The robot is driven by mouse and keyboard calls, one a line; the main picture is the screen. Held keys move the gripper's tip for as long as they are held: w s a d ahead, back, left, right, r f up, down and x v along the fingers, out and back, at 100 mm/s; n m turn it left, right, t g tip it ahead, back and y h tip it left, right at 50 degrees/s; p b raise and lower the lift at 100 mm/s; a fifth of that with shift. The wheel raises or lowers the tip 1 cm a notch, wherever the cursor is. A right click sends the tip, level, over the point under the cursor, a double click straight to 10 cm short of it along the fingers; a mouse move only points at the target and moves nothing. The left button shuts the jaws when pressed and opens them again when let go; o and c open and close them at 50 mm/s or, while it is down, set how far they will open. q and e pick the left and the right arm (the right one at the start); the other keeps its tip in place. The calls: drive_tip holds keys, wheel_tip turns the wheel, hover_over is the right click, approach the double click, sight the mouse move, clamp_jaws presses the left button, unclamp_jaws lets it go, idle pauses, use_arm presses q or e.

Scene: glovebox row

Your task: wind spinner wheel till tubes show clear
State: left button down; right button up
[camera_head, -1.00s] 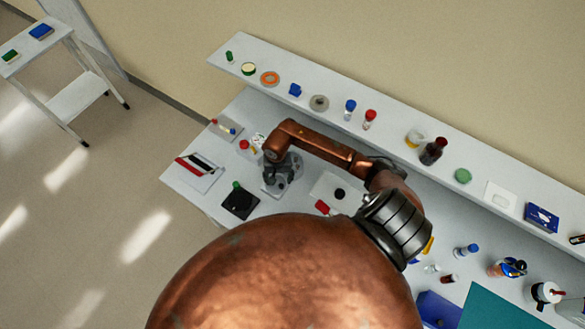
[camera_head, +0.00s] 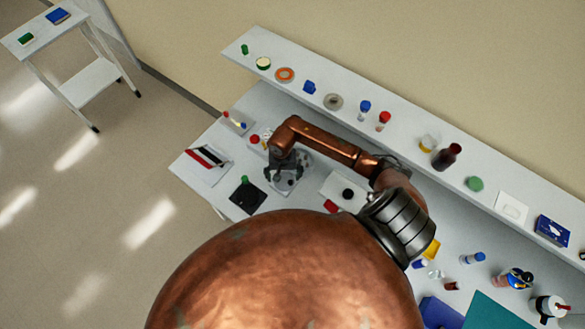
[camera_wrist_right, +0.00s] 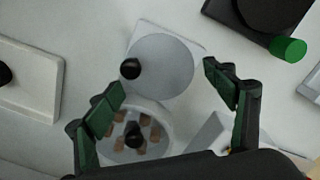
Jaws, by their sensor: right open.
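The spinner (camera_wrist_right: 165,66) shows in the right wrist view as a pale grey disc wheel on a white base, with a black knob (camera_wrist_right: 130,68) at its left rim. Beside it, lower in the picture, a round rotor (camera_wrist_right: 119,150) holds several brownish tubes around a black hub. My right gripper (camera_wrist_right: 163,80) is open, its green-padded fingers either side of the wheel and rotor, with nothing between them gripped. In the head view, my right gripper (camera_head: 284,172) hangs over the spinner (camera_head: 289,187) and partly hides it. My left gripper is not in view.
A black device with a green knob (camera_head: 246,198) stands left of the spinner. A white plate with a black knob (camera_head: 346,192) is to its right. A raised shelf (camera_head: 405,135) with bottles and caps runs behind. A small side table (camera_head: 95,85) stands at far left.

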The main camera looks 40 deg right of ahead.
wheel_tip(320, 180, up, 3)
drive_tip(key=shift+s+f, duration=0.1)
drive_tip(key=shift+s, duration=0.05)
wheel_tip(320, 180, up, 9)
drive_tip(key=w+a, duration=0.1)
drive_tip(key=a, duration=0.1)
drive_tip(key=shift+w+a+n, duration=0.3)
drive_tip(key=shift+a+n, duration=0.1)
drive_tip(key=shift+c, duration=0.3)
